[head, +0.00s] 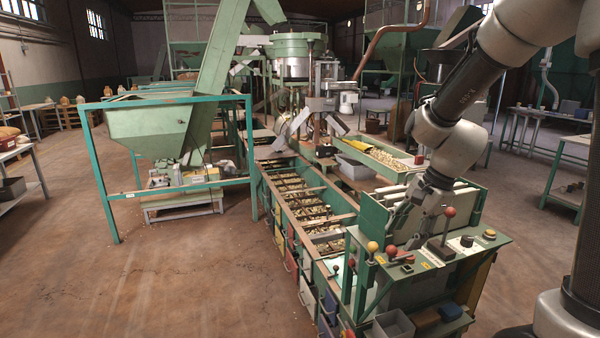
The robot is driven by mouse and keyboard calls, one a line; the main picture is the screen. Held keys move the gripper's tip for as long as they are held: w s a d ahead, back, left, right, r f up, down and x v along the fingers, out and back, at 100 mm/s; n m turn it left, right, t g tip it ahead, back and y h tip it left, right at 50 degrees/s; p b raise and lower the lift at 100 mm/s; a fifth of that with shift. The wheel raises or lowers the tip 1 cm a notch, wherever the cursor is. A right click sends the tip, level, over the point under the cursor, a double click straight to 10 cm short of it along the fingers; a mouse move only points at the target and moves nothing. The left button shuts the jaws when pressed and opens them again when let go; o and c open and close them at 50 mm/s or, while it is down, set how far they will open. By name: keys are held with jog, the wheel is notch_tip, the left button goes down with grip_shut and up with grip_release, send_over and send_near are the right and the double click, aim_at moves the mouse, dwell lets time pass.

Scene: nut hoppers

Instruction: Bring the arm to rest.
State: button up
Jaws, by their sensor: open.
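My arm comes in from the upper right, bends at a grey joint, and reaches down over the control end of the long green sorting machine (340,280). My gripper (402,228) is at the low end of the arm, just above the green panel box behind the lever console (440,262). It is small and dark here, and its fingertips are hard to make out against the machine. It is open, and I see nothing held in it. I cannot tell whether it touches the panel.
Levers with red (449,212) and yellow (372,247) knobs stand close to the gripper. A grey bin (393,325) sits below the console. A green hopper (150,128) in a teal frame stands at left. The brown floor (180,280) at front left is clear.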

jog(key=s+d+r+n+t+h, duration=0.1)
jog(key=s+d+r+n, duration=0.4)
jog(key=s, duration=0.4)
jog(key=s+d+r+n+t+h, duration=0.2)
jog(key=s+d+r+n, duration=0.2)
jog(key=s+r+n, duration=0.3)
jog(key=s+n, duration=0.1)
jog(key=s, duration=0.2)
jog(key=shift+d+r, duration=0.4)
